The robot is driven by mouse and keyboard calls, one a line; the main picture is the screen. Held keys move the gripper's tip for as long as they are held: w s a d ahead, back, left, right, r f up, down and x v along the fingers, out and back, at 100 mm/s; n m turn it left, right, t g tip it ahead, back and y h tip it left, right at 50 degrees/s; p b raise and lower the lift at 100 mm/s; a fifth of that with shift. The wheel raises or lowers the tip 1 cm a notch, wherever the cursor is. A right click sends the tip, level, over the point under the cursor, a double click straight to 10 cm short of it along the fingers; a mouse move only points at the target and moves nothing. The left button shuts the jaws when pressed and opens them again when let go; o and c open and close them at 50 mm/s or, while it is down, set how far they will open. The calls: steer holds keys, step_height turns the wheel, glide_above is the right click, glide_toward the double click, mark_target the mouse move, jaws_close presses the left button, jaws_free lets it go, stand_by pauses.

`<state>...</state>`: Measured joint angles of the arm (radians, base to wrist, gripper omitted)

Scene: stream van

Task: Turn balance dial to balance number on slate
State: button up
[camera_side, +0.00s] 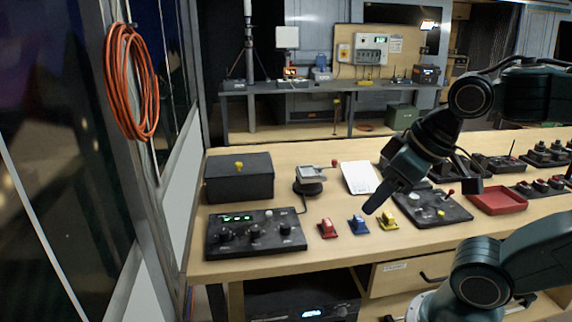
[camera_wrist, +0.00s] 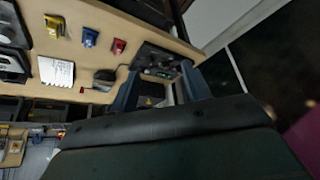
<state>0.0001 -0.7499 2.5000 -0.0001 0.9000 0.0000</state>
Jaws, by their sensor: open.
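A black control panel (camera_side: 256,236) with a green lit display and several black knobs sits at the front left of the bench. It also shows in the wrist view (camera_wrist: 152,57), beyond my fingers. I cannot read which knob is the balance dial. A white card with writing (camera_side: 360,177), perhaps the slate, stands tilted at mid-bench and shows in the wrist view (camera_wrist: 56,72); its writing is too small to read. My gripper (camera_side: 374,205) is open and empty above the bench, right of the panel. Its fingers frame a dark box in the wrist view (camera_wrist: 158,92).
A black box with a yellow knob (camera_side: 239,177) stands behind the panel. Red (camera_side: 327,229), blue (camera_side: 358,225) and yellow (camera_side: 388,219) switch blocks stand to the panel's right. Further right are another black panel (camera_side: 430,207) and a red tray (camera_side: 497,201).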

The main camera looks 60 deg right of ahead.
steer(key=shift+w, duration=0.1)
steer(key=n+g, duration=0.6)
steer(key=n, duration=0.3)
glide_above(286, 225)
step_height(286, 225, down, 6)
steer(key=shift+w+f, duration=0.1)
steer(key=shift+f, duration=0.2)
steer(key=shift+f, duration=0.1)
step_height(286, 225, down, 14)
steer(key=shift+r, duration=0.2)
steer(key=c, duration=1)
